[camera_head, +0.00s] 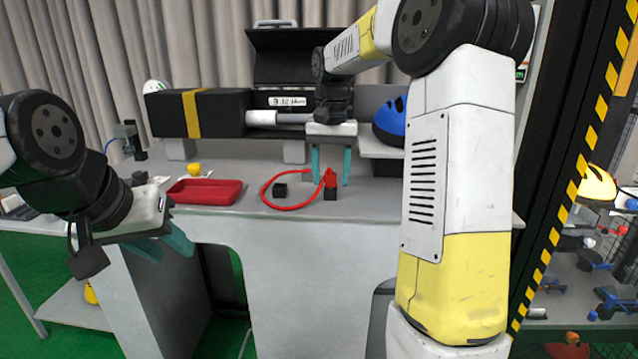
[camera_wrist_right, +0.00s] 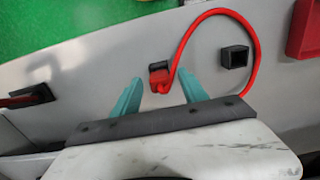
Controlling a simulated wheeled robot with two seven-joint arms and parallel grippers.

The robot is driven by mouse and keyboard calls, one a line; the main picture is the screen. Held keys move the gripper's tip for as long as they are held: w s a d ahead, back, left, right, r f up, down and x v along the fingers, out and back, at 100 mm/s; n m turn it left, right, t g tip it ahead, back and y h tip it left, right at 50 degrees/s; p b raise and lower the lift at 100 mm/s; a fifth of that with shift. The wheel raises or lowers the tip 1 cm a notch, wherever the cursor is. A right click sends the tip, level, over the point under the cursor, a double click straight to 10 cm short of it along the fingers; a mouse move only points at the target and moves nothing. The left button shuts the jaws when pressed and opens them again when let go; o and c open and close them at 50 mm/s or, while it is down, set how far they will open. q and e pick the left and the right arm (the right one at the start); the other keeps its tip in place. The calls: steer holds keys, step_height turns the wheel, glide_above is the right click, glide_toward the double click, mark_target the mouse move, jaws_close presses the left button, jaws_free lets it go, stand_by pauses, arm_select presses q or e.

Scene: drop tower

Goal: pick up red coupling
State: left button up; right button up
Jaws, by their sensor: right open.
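The red coupling (camera_head: 331,179) is at the end of a red hose (camera_head: 290,207) and sits at a small black block (camera_head: 330,194) on the grey bench. It also shows in the right wrist view (camera_wrist_right: 160,82), between and just beyond the fingertips. My right gripper (camera_head: 331,182) is open, its teal fingers pointing down on either side of the coupling, with a gap to each finger in the wrist view (camera_wrist_right: 162,88). Contact cannot be told. My left gripper (camera_head: 172,250) is open and empty, low in front of the bench at the left.
A second black block (camera_head: 280,190), hollow in the wrist view (camera_wrist_right: 235,57), stands inside the hose loop. A red tray (camera_head: 205,192) lies left of it. A black box with a yellow band (camera_head: 195,112) and a blue helmet (camera_head: 390,122) are behind.

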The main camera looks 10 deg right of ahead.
steer(key=shift+f, duration=0.2)
steer(key=c, duration=1.1)
steer(key=shift+r, duration=0.1)
